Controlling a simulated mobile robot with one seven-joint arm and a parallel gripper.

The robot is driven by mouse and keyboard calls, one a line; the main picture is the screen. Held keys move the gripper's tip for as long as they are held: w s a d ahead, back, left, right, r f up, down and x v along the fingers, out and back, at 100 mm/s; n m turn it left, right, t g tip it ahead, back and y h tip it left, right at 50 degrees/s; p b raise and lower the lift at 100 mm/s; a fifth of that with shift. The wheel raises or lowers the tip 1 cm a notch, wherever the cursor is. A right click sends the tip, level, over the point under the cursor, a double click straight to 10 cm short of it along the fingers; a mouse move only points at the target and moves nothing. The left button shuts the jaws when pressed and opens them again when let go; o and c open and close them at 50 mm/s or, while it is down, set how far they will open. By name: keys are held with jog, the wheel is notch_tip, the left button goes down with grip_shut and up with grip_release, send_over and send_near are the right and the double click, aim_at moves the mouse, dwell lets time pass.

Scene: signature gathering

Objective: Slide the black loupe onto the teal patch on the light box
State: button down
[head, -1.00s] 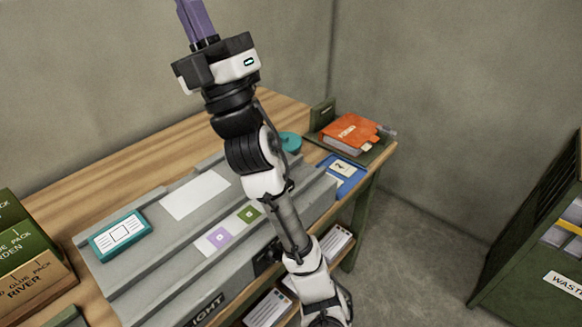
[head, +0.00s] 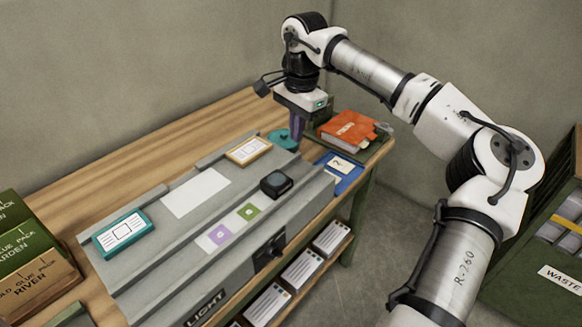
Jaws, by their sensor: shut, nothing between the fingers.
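The black loupe (head: 276,184) sits on the right part of the grey light box (head: 165,268), in line with a green patch (head: 248,212) and a lilac patch (head: 219,234). I see no separate flat teal patch in that row, and what lies under the loupe is hidden. A teal-framed card (head: 124,233) lies at the light box's left end. My gripper (head: 297,137) points down with its purple fingers shut and empty. It is beyond the loupe, apart from it, beside a round teal object (head: 281,139) behind the box's right end.
A yellow-framed card (head: 248,150) and a white sheet (head: 195,193) lie on the light box. An orange book (head: 347,131) and a blue card holder (head: 340,172) are right of my gripper. Green and brown boxes (head: 30,262) stand at left. The wooden tabletop (head: 130,155) behind the box is clear.

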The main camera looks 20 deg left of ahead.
aim_at(277, 185)
jog(key=shift+h, duration=0.3)
jog(key=f, duration=0.3)
jog(key=d+f+p, duration=0.1)
jog(key=f, duration=0.2)
jog(key=f+p, duration=0.1)
jog(key=f, duration=0.1)
jog(key=shift+w+d+f, duration=0.3)
jog(key=shift+f, duration=0.1)
jog(key=s+p, duration=0.1)
jog(key=s+a+p, duration=0.1)
jog(key=shift+s+a+f, duration=0.2)
jog(key=shift+s+f, duration=0.1)
jog(key=shift+f, duration=0.1)
jog(key=shift+s+a+f, duration=0.1)
jog(key=shift+s+a, duration=0.1)
jog(key=shift+s, duration=0.25)
jog(key=shift+s+a+f, duration=0.1)
